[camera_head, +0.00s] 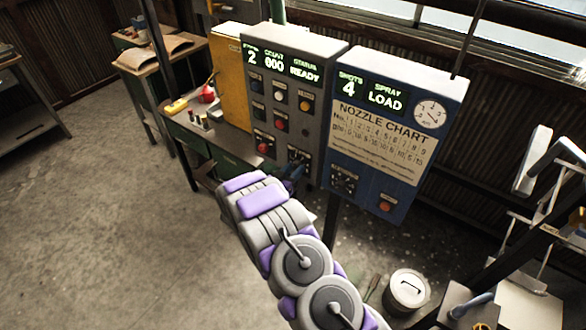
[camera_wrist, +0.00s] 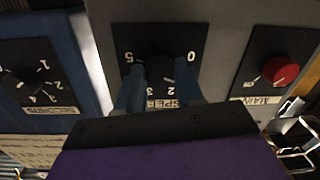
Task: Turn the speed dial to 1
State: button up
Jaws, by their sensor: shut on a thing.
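The speed dial (camera_wrist: 160,66) is a black knob on a square black plate with white numbers, on the grey control panel (camera_head: 290,80). In the wrist view, 5 is at the left, 0 at the right, and 2 and 3 below. A short white mark on the knob points toward the 2. The SPEED label (camera_wrist: 163,103) is partly hidden by my gripper (camera_wrist: 160,78). Its blue fingers are shut on the knob from both sides. In the head view my gripper (camera_head: 292,178) reaches the panel's lower right and largely covers the dial. The panel's display (camera_head: 252,56) reads 2.
The red MAIN knob (camera_wrist: 281,72) is right of the dial in the wrist view. A blue panel (camera_head: 385,130) with a nozzle chart and its own numbered dial (camera_wrist: 30,72) stands beside the grey one. A yellow cabinet (camera_head: 229,75) stands left. Open floor lies at lower left.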

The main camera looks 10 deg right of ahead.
jog(key=shift+w+a+r, duration=0.1)
jog(key=shift+a+r, duration=0.05)
jog(key=shift+r, duration=0.05)
jog(key=o, duration=1.1)
jog(key=shift+f, duration=0.15)
jog(key=shift+c, duration=0.2)
jog(key=f+v, duration=0.1)
jog(key=v, duration=1.6)
jog(key=shift+a+r, duration=0.2)
jog(key=shift+r, duration=0.15)
